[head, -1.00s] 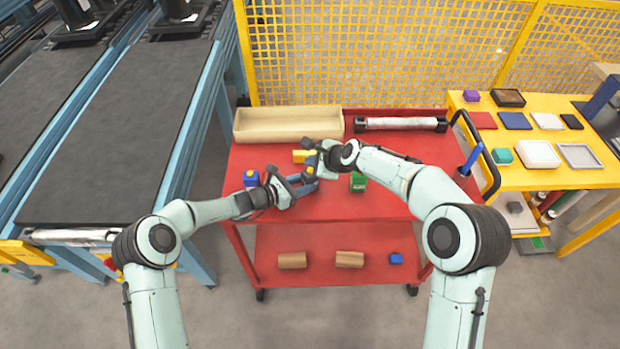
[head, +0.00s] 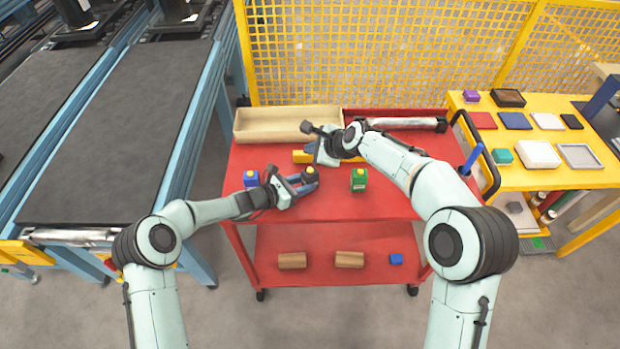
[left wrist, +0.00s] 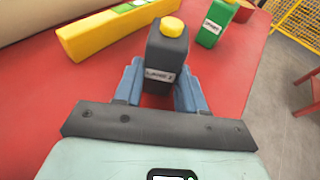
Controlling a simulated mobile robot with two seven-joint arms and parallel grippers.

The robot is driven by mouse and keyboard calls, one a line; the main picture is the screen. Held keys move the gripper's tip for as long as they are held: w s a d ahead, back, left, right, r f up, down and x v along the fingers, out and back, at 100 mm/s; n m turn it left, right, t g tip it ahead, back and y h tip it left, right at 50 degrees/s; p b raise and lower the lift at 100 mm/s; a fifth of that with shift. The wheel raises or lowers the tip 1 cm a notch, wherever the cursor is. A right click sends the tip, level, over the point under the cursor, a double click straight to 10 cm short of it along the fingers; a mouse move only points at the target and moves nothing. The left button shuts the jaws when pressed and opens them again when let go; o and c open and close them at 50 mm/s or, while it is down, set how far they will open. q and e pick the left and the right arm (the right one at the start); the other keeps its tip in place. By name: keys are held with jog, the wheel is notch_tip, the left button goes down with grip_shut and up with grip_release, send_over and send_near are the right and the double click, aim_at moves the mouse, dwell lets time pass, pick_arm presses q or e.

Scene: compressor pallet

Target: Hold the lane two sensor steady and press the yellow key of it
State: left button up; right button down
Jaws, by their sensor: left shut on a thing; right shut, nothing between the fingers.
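The dark grey sensor (left wrist: 166,62), with a yellow key (left wrist: 172,27) on top and a white label that seems to read LANE 2, stands upright between the blue fingers of my left gripper (left wrist: 160,88). My left gripper is shut on its sides. In the head view the yellow key (head: 310,170) shows between the fingertips of my left gripper (head: 307,180); most of the sensor's body is hidden there. My right gripper (head: 313,149) is shut and empty, just behind and above the sensor, apart from the key.
A green sensor (head: 358,180) stands to the right and a blue one (head: 251,179) to the left on the red cart (head: 390,205). A yellow bar (head: 299,157) lies behind. A beige tray (head: 270,124) and a silvery roll (head: 400,122) are at the back.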

pick_arm(q)
jog(key=o, duration=0.9)
jog(key=v, duration=1.2)
jog(key=shift+s+r, duration=0.1)
jog(key=shift+d, duration=0.1)
